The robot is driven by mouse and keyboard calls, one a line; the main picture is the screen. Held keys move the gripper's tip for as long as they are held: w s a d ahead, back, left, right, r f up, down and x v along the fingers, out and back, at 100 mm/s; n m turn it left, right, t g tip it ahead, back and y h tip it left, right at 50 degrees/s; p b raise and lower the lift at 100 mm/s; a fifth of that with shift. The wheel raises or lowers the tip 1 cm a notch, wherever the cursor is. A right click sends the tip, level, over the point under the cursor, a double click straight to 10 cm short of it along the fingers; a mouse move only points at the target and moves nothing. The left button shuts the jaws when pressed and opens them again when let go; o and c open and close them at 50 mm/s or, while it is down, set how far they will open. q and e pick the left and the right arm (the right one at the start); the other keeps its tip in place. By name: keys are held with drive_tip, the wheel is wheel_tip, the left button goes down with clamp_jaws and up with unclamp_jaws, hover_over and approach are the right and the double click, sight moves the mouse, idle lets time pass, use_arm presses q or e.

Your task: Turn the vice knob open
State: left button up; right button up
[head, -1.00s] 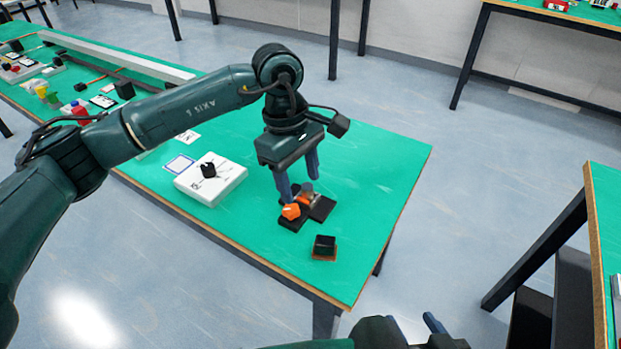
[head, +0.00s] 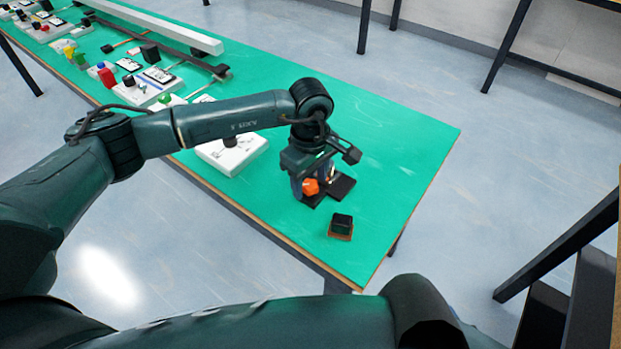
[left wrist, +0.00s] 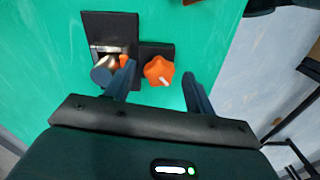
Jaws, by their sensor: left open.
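The vice's orange knob (head: 311,187) is a lobed knob with a pale mark, at the near left of the vice. In the left wrist view the knob (left wrist: 159,71) lies between the two spread fingers, closer to the left one. The vice's dark base (head: 341,187) sits on the green table, and the vice (left wrist: 110,35) also shows in the left wrist view with a metal cylinder (left wrist: 104,70) beside the left finger. My left gripper (head: 312,190) is open around the knob; I cannot tell whether a finger touches it. My right gripper is not in view.
A small black block on a brown base (head: 341,225) stands near the table's front corner. A white box with a black knob (head: 235,150) is left of the vice. Several small devices and a long white rail (head: 160,25) lie farther back left. The table (head: 400,150) is clear to the right.

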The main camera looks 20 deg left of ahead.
use_arm(q)
drive_tip(key=shift+f, duration=0.35)
drive_tip(key=shift+c, duration=0.4)
drive_tip(key=c, duration=0.9)
